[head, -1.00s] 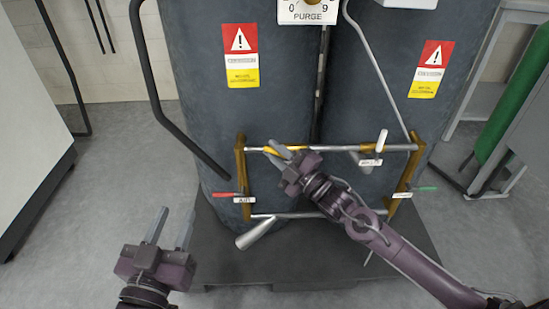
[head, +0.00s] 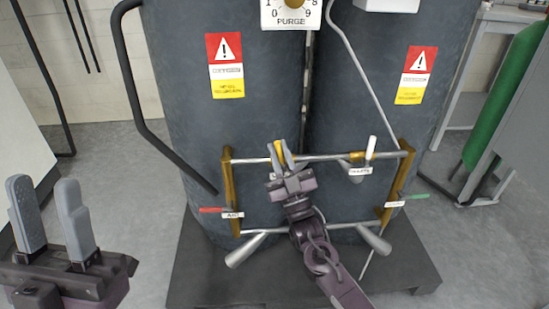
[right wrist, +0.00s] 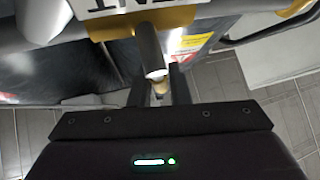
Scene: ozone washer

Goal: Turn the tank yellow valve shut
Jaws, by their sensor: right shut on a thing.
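The yellow valve handle (head: 288,155) is on the upper horizontal pipe between the two dark tanks. It stands nearly upright in the picture, across the pipe. My right gripper (head: 283,154) is shut on it, with a grey finger on each side. In the right wrist view, a small yellow piece (right wrist: 160,88) shows between the dark fingertips, just beyond a grey rod end; most of the handle is hidden there. My left gripper (head: 50,215) is at the lower left, fingers up and apart, empty and clear of the pipes.
A red-handled valve (head: 213,210) is at the left, a white handle (head: 371,147) to the right on the upper pipe, and a green handle (head: 415,196) at the far right. Yellow brackets (head: 229,180) hold the pipes. A black curved rail (head: 133,90) stands left of the tanks.

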